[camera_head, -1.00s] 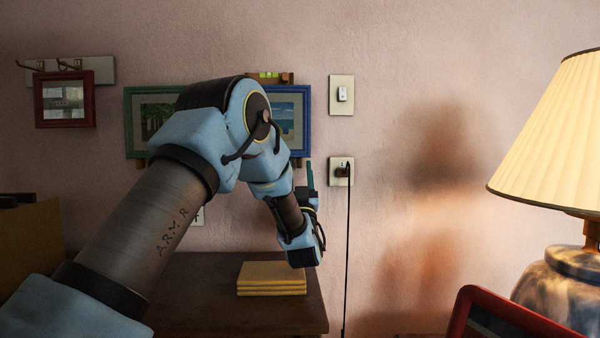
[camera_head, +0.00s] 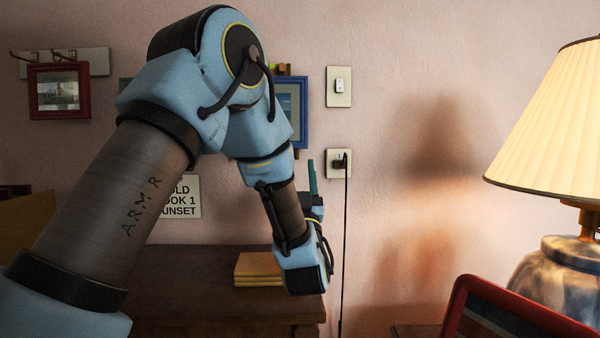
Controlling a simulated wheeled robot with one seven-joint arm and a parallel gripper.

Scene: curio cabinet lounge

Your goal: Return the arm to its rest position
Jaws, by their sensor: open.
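My arm, blue and grey with "ARM R" on one link, rises from the lower left and bends down at an elbow near the top middle. My gripper (camera_head: 307,279) hangs at its end, over the right end of a dark wooden cabinet (camera_head: 190,285) and just right of a stack of yellow-tan books or folders (camera_head: 255,266). Its fingertips are not clearly seen, and nothing shows held in it. A thin teal piece (camera_head: 312,178) sticks up by the wrist. The elbow hides most of the green-framed picture.
A blue-framed picture (camera_head: 292,112) and a red-framed picture (camera_head: 59,91) hang on the wall. A switch (camera_head: 339,87) and an outlet (camera_head: 338,163) with a black cord are right of the arm. A lamp (camera_head: 555,130) and a red-framed item (camera_head: 470,300) stand at right. A sign (camera_head: 184,197) shows partly.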

